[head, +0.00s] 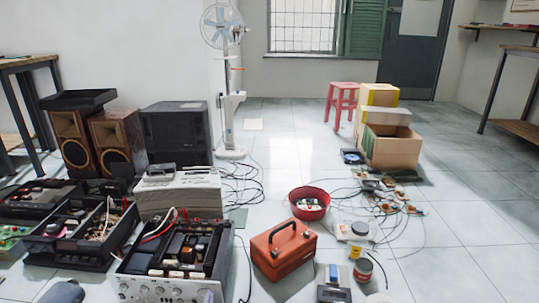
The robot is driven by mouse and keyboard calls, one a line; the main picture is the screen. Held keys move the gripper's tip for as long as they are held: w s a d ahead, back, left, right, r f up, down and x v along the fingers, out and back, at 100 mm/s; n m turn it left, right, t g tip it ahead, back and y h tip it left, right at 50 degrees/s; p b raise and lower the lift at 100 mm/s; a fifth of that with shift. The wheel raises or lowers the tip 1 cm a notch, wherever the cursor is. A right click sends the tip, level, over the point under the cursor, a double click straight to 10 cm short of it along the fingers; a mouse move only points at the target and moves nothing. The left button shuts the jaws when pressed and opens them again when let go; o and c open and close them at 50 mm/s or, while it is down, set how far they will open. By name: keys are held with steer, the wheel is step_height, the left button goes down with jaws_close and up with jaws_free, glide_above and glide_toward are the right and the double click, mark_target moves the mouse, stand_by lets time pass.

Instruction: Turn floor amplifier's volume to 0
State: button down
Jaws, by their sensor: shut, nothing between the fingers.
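An amplifier with its top off (228,268) stands on the floor at the bottom of the head view, left of centre. Its inner parts and a few red and white wires show from above. Its silver front panel with several round knobs (150,291) faces me and is partly cut off by the bottom edge. Which knob is the volume, and where it points, is too small to tell. My gripper is not in view.
A red toolbox (283,252) stands close to the amplifier's right. Open dark electronics cases (72,245) crowd its left. Behind are a pale unit (178,197) and wooden speakers (118,145). Cables and small parts (388,195) lie right of centre. Floor at the far right is clear.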

steer(key=shift+a+r+p, duration=0.4)
steer(key=shift+a+p, duration=0.1)
steer(key=shift+a+r, duration=0.1)
steer(key=shift+a, duration=0.5)
steer(key=shift+r+p, duration=0.25)
steer(key=shift+p, duration=0.25)
steer(key=shift+r, duration=0.2)
steer(key=s+p, duration=0.4)
steer(key=s, duration=0.2)
steer(key=shift+w+a, duration=0.1)
steer(key=shift+a, duration=0.1)
stand_by(0.3)
